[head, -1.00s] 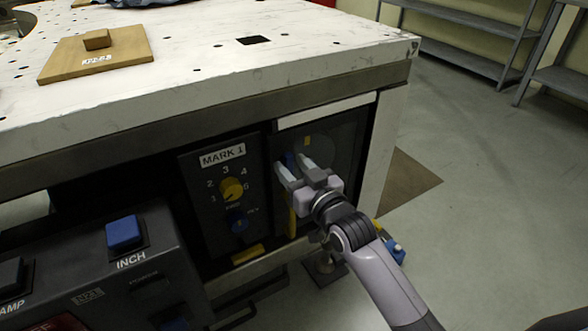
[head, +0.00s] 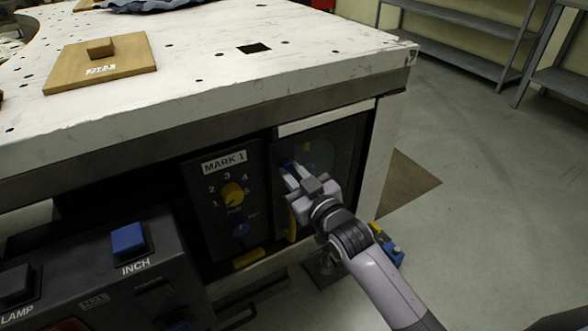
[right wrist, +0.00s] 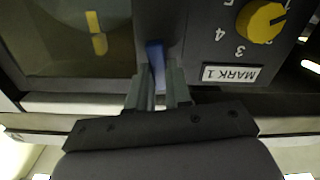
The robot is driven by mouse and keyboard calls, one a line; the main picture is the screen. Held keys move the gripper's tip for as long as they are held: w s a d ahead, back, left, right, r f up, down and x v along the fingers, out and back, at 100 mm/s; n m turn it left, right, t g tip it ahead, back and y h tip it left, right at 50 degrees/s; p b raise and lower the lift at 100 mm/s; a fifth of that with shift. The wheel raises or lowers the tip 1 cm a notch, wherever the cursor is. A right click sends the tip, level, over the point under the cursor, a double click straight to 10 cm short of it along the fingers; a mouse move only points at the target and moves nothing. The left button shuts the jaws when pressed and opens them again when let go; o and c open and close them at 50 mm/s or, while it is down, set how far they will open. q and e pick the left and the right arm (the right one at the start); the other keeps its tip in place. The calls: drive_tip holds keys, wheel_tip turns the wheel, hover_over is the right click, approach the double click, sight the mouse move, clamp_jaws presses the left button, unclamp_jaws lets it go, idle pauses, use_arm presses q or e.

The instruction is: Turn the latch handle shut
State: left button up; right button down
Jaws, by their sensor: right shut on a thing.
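The latch handle is a blue bar (right wrist: 156,66) on the dark panel below the table top, beside the dark window (head: 327,160). In the right wrist view it stands between the two fingers of my right gripper (right wrist: 158,88). In the head view my right gripper (head: 290,178) is shut on the handle, and its fingers and palm hide most of it. My left gripper is in neither view.
A control box with a blue INCH button (head: 128,239) stands at the lower left. The white table top (head: 210,60) overhangs the panel.

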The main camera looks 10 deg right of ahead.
drive_tip(key=shift+r+n+p, duration=0.15)
drive_tip(key=shift+n+p, duration=0.15)
drive_tip(key=shift+n, duration=0.7)
drive_tip(key=n+p, duration=0.1)
drive_tip(key=n, duration=0.1)
drive_tip(key=shift+a+n+p, duration=0.1)
drive_tip(key=shift+n+p, duration=0.3)
drive_tip(key=shift+a+f+n+p, duration=0.15)
drive_tip(key=shift+f+n, duration=0.1)
drive_tip(key=shift+n, duration=2.45)
drive_tip(key=shift+d+f+n+p, duration=0.1)
drive_tip(key=shift+f+n+p, duration=0.1)
drive_tip(key=shift+n, duration=2.5)
